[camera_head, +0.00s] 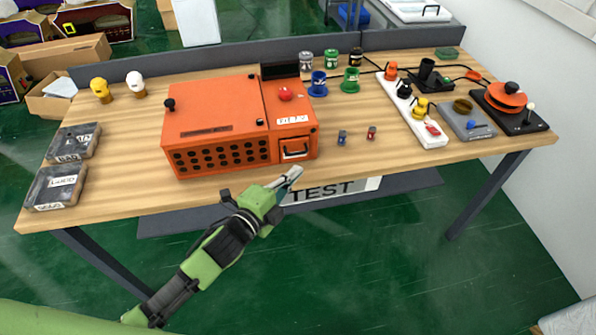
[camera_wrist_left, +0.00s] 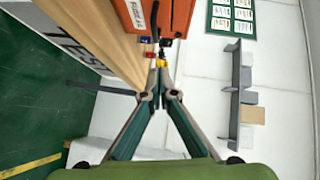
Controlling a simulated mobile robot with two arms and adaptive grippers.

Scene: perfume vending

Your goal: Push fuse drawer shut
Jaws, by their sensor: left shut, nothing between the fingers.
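The orange machine (camera_head: 215,125) stands on the wooden table. The fuse drawer (camera_head: 294,149), with a dark handle and a pale strip, is at the lower right of its front. I cannot tell how far it stands out. My left gripper (camera_head: 297,171) is shut and empty, just in front of the table edge below the drawer, apart from it. In the left wrist view its fingers (camera_wrist_left: 163,78) meet at the tips, with the orange machine (camera_wrist_left: 172,15) beyond them. My right gripper is not in view.
A small blue fuse-like piece (camera_head: 342,137) and a red one (camera_head: 371,132) stand right of the machine. Farther right is a white strip (camera_head: 412,112) with coloured pieces. Dark cases (camera_head: 57,186) lie at the left. The table front (camera_head: 240,183) below the machine is clear.

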